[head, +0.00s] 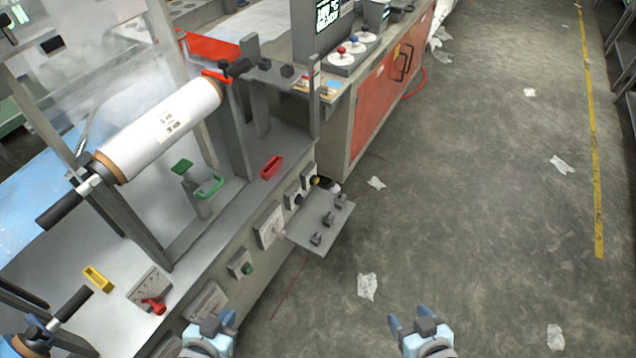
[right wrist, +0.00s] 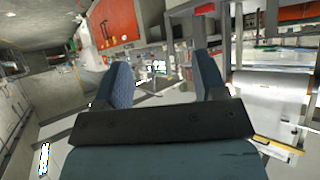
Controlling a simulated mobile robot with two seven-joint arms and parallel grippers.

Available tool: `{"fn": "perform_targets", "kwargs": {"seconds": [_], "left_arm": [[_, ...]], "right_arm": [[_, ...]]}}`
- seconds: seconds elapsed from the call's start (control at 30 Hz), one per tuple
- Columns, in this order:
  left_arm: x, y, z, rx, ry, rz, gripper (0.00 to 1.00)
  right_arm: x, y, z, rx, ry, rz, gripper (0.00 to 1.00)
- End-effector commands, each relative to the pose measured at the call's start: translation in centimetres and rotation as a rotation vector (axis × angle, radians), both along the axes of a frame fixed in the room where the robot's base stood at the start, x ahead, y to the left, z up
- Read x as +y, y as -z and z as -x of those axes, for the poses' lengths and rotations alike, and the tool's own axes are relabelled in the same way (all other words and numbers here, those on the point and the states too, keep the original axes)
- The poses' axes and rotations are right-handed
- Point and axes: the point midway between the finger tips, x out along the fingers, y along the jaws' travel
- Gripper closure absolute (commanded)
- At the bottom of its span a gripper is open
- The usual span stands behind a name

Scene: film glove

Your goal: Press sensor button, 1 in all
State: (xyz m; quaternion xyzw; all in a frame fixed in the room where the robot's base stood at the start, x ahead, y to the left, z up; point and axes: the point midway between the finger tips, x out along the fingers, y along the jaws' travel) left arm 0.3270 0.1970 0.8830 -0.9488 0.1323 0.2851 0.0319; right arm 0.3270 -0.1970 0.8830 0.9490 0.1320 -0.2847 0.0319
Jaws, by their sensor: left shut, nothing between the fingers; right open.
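Several controls sit on the front of the grey machine (head: 255,305); I cannot tell which is the sensor button. A green button (head: 247,269) is on a small grey box on the front panel. A yellow-and-black knob (head: 315,181) is higher up, near a small shelf. A red knob (head: 153,306) is on a dial plate on the machine top. My left gripper (head: 215,322) is shut and empty at the bottom of the head view, near the panel's lower end. My right gripper (head: 410,322) is open and empty over the floor; its fingers also show in the right wrist view (right wrist: 160,80).
A small grey shelf (head: 318,228) with black knobs juts from the machine front. A white film roll (head: 160,130) is mounted above the machine. A cabinet with red doors (head: 385,95) stands beyond. The grey floor at right is open, with scraps of film (head: 367,287).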

Motion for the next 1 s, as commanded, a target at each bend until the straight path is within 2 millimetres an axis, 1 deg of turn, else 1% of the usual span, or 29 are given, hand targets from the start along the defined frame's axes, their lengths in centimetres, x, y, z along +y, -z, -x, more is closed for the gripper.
{"fn": "perform_targets", "kwargs": {"seconds": [0.7, 0.73, 0.77, 0.8, 0.83, 1.0], "left_arm": [[0.03, -0.01, -0.01, 0.000, 0.000, 0.000, 1.00], [0.03, -0.01, -0.01, 0.000, 0.000, 0.000, 1.00], [0.04, -0.01, -0.01, 0.000, -0.001, -0.001, 1.00], [0.04, -0.01, -0.01, 0.000, -0.001, -0.001, 1.00], [0.04, -0.01, -0.01, 0.000, -0.001, -0.001, 1.00], [0.09, 0.00, -0.02, 0.000, 0.000, -0.001, 1.00]], "right_arm": [[-0.02, 0.09, 0.03, 0.002, 0.000, 0.001, 0.35], [-0.02, 0.09, 0.03, 0.002, 0.000, 0.001, 0.37], [-0.02, 0.09, 0.03, 0.002, 0.000, 0.001, 0.44], [-0.02, 0.09, 0.03, 0.002, 0.000, 0.001, 0.53], [-0.02, 0.09, 0.03, 0.002, 0.000, 0.001, 0.57], [0.00, 0.08, 0.03, 0.002, 0.001, 0.000, 0.57]]}}
